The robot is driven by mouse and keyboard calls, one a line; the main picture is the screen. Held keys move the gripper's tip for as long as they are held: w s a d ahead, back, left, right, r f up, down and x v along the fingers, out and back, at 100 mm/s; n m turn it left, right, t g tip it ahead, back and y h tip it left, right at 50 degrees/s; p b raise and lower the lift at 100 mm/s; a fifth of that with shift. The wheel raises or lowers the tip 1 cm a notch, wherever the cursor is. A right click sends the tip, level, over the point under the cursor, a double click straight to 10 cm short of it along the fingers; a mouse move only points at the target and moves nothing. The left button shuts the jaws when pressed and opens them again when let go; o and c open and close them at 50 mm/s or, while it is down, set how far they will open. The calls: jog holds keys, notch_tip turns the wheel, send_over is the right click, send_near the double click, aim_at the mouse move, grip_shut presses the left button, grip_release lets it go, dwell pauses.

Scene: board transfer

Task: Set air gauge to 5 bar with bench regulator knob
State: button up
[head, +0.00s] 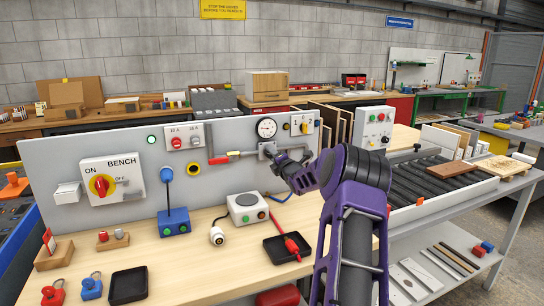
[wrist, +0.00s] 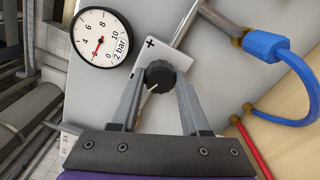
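The round white air gauge (head: 266,128) is on the grey panel and shows larger in the wrist view (wrist: 101,38). Its red needle points to the lower left of the tilted dial; I cannot read the value surely. The black regulator knob (wrist: 159,74) has a white pointer mark and sits in front of a white plate with a plus sign (wrist: 151,43). My gripper (wrist: 161,80) has one finger on each side of the knob, both seeming to touch it. In the head view my gripper (head: 279,160) is against the panel below the gauge and hides the knob.
A red-handled lever (head: 219,160) is on piping left of the gauge. A blue hose (wrist: 267,46) and its fitting are close to the right of my fingers.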

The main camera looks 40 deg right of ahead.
grip_shut()
jog(key=shift+m+b, duration=0.3)
jog(key=shift+m, duration=0.1)
jog(key=m+p, duration=0.2)
jog(key=m, duration=1.7)
dwell(0.5)
jog(key=o, duration=0.8)
grip_release()
